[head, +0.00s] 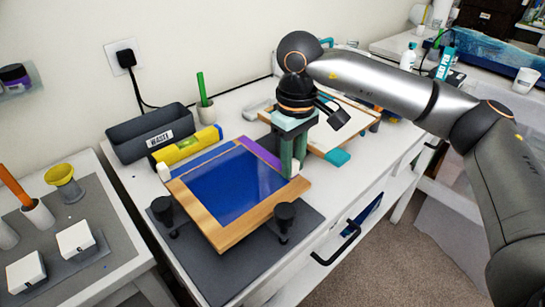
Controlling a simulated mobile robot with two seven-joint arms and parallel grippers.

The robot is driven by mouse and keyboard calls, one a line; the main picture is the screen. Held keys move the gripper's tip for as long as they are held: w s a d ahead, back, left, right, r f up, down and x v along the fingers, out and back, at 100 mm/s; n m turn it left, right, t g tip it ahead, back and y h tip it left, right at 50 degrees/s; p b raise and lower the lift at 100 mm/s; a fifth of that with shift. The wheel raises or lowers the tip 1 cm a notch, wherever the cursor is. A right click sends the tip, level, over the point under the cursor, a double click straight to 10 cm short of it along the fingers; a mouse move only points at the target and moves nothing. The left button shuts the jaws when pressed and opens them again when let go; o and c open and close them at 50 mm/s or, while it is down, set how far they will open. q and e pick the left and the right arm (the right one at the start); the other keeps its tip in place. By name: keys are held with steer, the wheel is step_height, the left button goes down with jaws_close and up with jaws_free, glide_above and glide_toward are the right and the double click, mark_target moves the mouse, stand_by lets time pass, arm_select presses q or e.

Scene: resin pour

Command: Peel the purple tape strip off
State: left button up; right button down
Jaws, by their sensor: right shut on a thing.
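The purple tape strip (260,154) lies along the far right edge of a wood-framed panel with a dark blue face (232,186). A small white piece (295,167) shows at the strip's near right end, between my fingertips. My right gripper (291,170) points down at that corner and is shut on this end of the strip. Its green fingers hide part of the end. The rest of the strip looks flat along the edge. My left gripper is not in view.
A blue strip (190,165) with a white end piece (164,171) runs along the panel's far left edge. Black clamp knobs (284,215) stand at the near side. A yellow level (187,146) and a grey waste bin (150,134) stand behind. A framed board (352,133) lies beyond my gripper.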

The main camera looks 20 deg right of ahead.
steer(key=shift+r, duration=0.55)
steer(key=shift+r+p, duration=0.5)
steer(key=shift+p, duration=0.05)
steer(key=shift+r+p, duration=2.15)
steer(key=shift+r, duration=0.85)
steer(key=shift+f, duration=0.1)
